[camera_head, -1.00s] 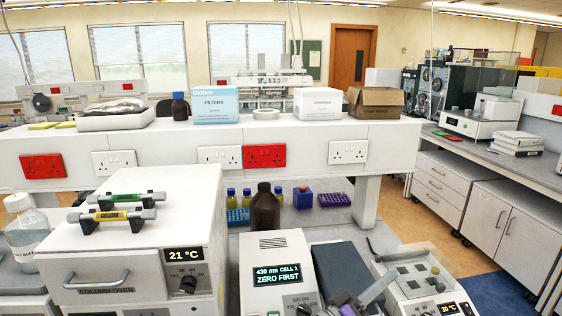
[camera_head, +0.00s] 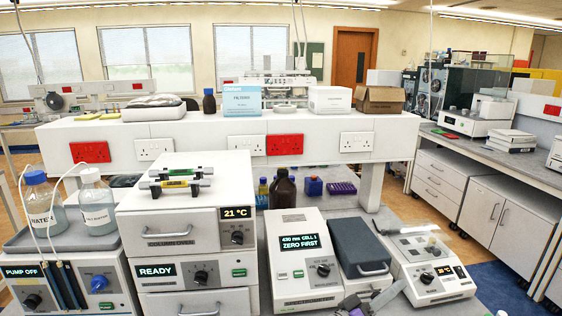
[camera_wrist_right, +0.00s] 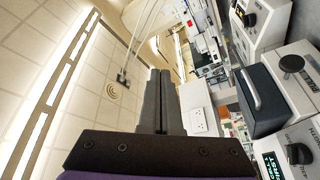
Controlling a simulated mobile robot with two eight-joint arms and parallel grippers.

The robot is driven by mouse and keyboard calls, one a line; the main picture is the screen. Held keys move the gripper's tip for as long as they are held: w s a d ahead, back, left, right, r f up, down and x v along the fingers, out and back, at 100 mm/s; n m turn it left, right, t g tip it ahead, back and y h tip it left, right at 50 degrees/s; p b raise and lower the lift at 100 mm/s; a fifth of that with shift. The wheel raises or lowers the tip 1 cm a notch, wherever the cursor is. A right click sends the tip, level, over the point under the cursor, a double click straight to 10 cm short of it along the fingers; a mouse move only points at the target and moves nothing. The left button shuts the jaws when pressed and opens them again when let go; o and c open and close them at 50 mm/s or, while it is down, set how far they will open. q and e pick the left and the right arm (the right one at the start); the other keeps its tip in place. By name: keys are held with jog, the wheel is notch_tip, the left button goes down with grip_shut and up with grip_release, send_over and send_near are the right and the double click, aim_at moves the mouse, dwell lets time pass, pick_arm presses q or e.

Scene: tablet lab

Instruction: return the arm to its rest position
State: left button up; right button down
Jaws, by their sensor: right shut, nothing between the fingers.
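Most of the right arm is outside the head view. My left gripper is in neither view.
The column oven (camera_head: 170,222) carries two columns on top. A pump with bottles (camera_head: 70,275) stands left of it. A dark brown bottle (camera_head: 283,190) stands behind the spectrometer. A white shelf with sockets (camera_head: 205,143) crosses behind. Blue floor shows at lower right.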

jog(key=s+d+f+n+g+y, duration=0.1)
jog(key=s+d+f+g+y, duration=0.15)
jog(key=s+f+y, duration=0.35)
jog(key=s+d+f+g+y, duration=0.2)
jog(key=s+d+f, duration=0.15)
jog(key=f, duration=0.45)
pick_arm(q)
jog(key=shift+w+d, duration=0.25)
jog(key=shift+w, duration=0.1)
pick_arm(e)
jog(key=s+a+f+y, duration=0.8)
jog(key=s+a+y, duration=0.1)
jog(key=s+a, duration=0.1)
jog(key=shift+s+a+f+y, duration=0.15)
jog(key=shift+a+f+y, duration=0.1)
jog(key=shift+a+y, duration=0.2)
jog(key=c, duration=1.6)
grip_release()
